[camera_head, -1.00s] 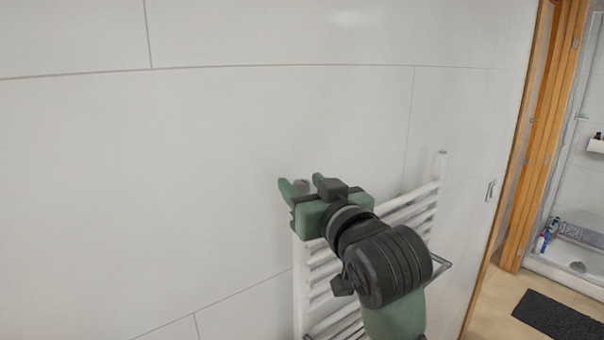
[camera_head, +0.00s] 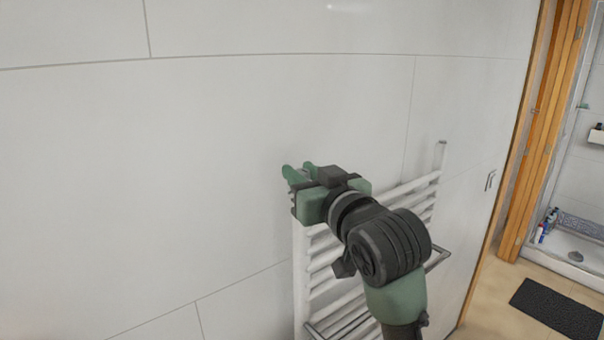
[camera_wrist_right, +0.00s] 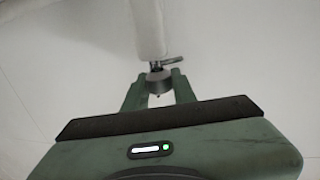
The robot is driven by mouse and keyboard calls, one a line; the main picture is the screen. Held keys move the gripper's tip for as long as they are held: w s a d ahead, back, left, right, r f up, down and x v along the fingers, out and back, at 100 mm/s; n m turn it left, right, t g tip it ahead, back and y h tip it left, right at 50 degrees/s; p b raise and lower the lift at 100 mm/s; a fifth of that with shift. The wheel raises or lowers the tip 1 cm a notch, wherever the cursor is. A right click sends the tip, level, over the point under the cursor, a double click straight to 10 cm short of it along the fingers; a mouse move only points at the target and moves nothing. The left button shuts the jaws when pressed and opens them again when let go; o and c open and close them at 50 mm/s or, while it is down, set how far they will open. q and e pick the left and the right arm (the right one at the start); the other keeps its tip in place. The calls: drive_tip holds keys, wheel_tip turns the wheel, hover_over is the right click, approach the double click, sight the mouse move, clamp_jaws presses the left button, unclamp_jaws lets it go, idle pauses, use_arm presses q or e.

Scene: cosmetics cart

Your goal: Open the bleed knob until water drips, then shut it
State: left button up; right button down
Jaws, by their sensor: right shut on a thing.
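The white towel radiator (camera_head: 299,265) hangs on the wall, partly hidden by my right arm. In the right wrist view, its white tube (camera_wrist_right: 148,30) ends at a small metal fitting with the grey bleed knob (camera_wrist_right: 158,77). A short metal bar (camera_wrist_right: 174,60) sticks out beside the knob. My right gripper (camera_head: 298,171) is at the radiator's top left end, its green fingers close together. In the wrist view the right gripper (camera_wrist_right: 159,80) has a finger on each side of the knob and is shut on it. I cannot make out any water. My left gripper is out of view.
The pale tiled wall (camera_head: 180,160) is bare left of the radiator. A wooden door frame (camera_head: 545,130) stands at the right. Beyond it are a dark mat (camera_head: 557,308) and a shower tray with bottles (camera_head: 548,224).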

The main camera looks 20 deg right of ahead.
drive_tip(key=n+y, duration=0.1)
drive_tip(key=y, duration=0.1)
drive_tip(key=n+g+y, duration=0.1)
drive_tip(key=y, duration=0.1)
drive_tip(key=shift+d+n, duration=0.2)
drive_tip(key=shift+n, duration=0.2)
drive_tip(key=n+g+y, duration=0.1)
drive_tip(key=y, duration=0.1)
drive_tip(key=shift+f+n+y+b, duration=0.1)
drive_tip(key=shift+n+y+b, duration=0.2)
drive_tip(key=shift+n+b, duration=0.1)
drive_tip(key=n+g+y+b, duration=0.3)
drive_tip(key=n+g+y, duration=0.1)
drive_tip(key=y, duration=0.1)
drive_tip(key=shift+g, duration=0.4)
drive_tip(key=shift+a+n+g+y+b, duration=0.15)
drive_tip(key=shift+n+g+y+b, duration=0.8)
drive_tip(key=shift+n+g, duration=0.7)
drive_tip(key=shift+g+y, duration=0.25)
drive_tip(key=shift+g, duration=0.1)
drive_tip(key=c, duration=1.1)
unclamp_jaws()
drive_tip(key=shift+c, duration=0.2)
